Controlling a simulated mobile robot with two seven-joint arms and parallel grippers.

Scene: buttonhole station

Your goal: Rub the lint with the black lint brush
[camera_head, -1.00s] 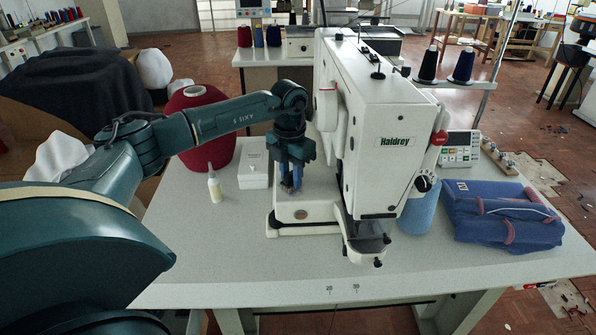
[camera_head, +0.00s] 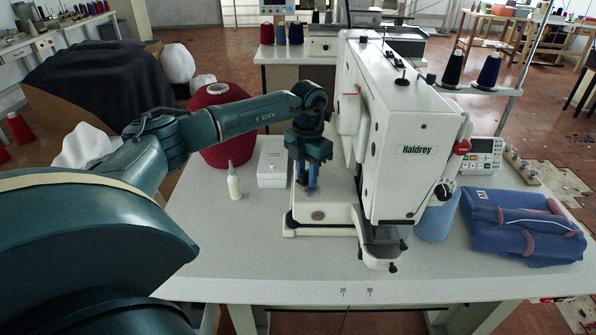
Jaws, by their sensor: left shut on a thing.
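My left gripper (camera_head: 307,178) points down over the left part of the white Haldrey machine (camera_head: 408,130), just above its low base (camera_head: 330,215). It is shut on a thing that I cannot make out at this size. No black lint brush shows clearly in the head view, and I cannot tell whether it is the held thing. The lint is too small or hidden to see. My right gripper is not in view.
A small bottle (camera_head: 234,183), a white box (camera_head: 272,165) and a red cone (camera_head: 217,150) stand left of the machine. A blue thread cone (camera_head: 436,218) and folded blue cloth (camera_head: 515,230) lie right. The table's front (camera_head: 250,265) is clear.

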